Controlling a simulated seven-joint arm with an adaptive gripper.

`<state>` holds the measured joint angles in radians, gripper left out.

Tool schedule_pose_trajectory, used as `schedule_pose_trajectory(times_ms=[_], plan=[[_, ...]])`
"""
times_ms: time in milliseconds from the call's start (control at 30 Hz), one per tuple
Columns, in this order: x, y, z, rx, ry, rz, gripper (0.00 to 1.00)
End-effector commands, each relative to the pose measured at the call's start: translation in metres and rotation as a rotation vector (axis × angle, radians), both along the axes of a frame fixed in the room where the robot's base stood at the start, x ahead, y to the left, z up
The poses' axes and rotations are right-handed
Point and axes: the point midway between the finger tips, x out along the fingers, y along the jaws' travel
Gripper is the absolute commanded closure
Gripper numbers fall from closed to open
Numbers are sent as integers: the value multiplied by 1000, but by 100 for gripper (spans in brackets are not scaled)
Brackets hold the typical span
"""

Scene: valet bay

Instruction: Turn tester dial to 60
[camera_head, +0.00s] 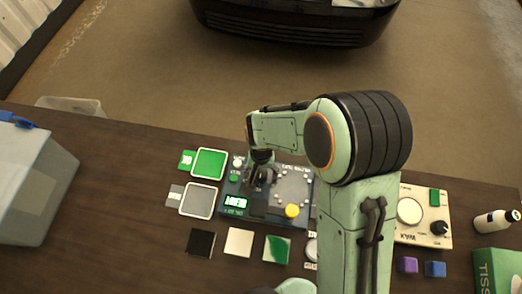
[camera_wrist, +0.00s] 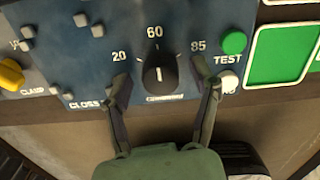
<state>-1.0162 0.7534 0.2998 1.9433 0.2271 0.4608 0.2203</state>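The blue tester panel (camera_head: 258,213) lies on the bench, with a lit green display (camera_head: 236,202) whose digits are too small to read. In the wrist view its black dial (camera_wrist: 160,76) sits below the printed 20, 60 and 85. The white line on the dial points roughly straight up, at about 60. My gripper (camera_wrist: 167,83) is open, with one finger on each side of the dial and a visible gap to it. In the head view my gripper (camera_head: 261,178) is over the panel and hides the dial.
A green TEST button (camera_wrist: 234,43) and a white button (camera_wrist: 228,79) are close to the right finger. A yellow clamp knob (camera_head: 292,211) is on the panel. Green (camera_head: 209,163) and grey (camera_head: 198,201) framed pads lie left of it. A WAX unit (camera_head: 422,232) stands right.

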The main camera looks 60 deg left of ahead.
Motion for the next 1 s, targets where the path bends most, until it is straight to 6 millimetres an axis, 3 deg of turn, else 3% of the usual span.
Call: schedule_pose_trajectory(times_ms=[233,367,733,1000], plan=[[0,1,2,3,-1,0,38],[1,2,13,5,-1,0,38],[1,1,94,7,-4,0,38],[0,1,120,3,-1,1,38]])
